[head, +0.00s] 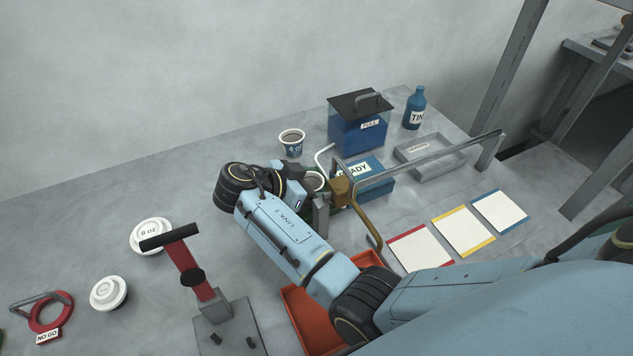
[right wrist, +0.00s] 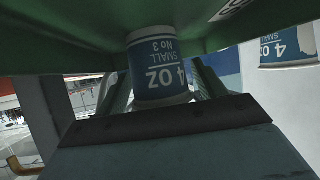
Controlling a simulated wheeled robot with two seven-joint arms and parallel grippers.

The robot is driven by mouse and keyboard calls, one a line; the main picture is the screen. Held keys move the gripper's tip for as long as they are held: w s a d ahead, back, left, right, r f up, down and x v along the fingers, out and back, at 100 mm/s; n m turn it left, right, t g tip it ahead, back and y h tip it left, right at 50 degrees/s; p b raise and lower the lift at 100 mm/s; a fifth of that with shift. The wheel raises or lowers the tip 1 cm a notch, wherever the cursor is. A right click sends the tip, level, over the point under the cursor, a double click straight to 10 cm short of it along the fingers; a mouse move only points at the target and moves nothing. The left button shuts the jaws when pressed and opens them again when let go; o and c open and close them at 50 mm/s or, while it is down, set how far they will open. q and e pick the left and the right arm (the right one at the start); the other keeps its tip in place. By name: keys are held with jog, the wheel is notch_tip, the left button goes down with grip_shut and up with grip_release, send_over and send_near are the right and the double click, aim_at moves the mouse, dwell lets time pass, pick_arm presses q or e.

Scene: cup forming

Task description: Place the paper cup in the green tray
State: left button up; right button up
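The paper cup (right wrist: 160,70), white with a blue "4 OZ SMALL No 3" band, is between my right fingers (right wrist: 158,85) in the right wrist view. Both fingers appear to close on its sides, and its print looks upside down there. In the head view its pale rim (head: 313,183) shows beside my right gripper (head: 322,200), partly covered by my arm. Green surfaces (right wrist: 60,35) of what looks like the green tray run close along the cup in the wrist view and hide one end. I cannot tell whether the cup touches them. My left gripper is not in view.
Another paper cup (head: 291,143) stands behind. A blue tank (head: 357,135), blue bottle (head: 415,108), blue box (head: 375,188) and grey tray (head: 452,161) stand at the back right. An orange tray (head: 302,318) lies under my arm. A red-handled stand (head: 195,277) and white lids (head: 110,293) are left.

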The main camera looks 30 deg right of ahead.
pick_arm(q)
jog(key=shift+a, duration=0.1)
pick_arm(e)
jog(key=shift+r+p, duration=0.5)
jog(key=shift+r, duration=0.05)
jog(key=v, duration=0.6)
jog(key=shift+a+r, duration=0.2)
jog(key=shift+a, duration=0.15)
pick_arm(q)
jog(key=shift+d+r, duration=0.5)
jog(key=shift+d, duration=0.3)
pick_arm(e)
jog(key=shift+s+a+r, duration=0.1)
jog(key=shift+a+r, duration=0.1)
jog(key=shift+a, duration=0.15)
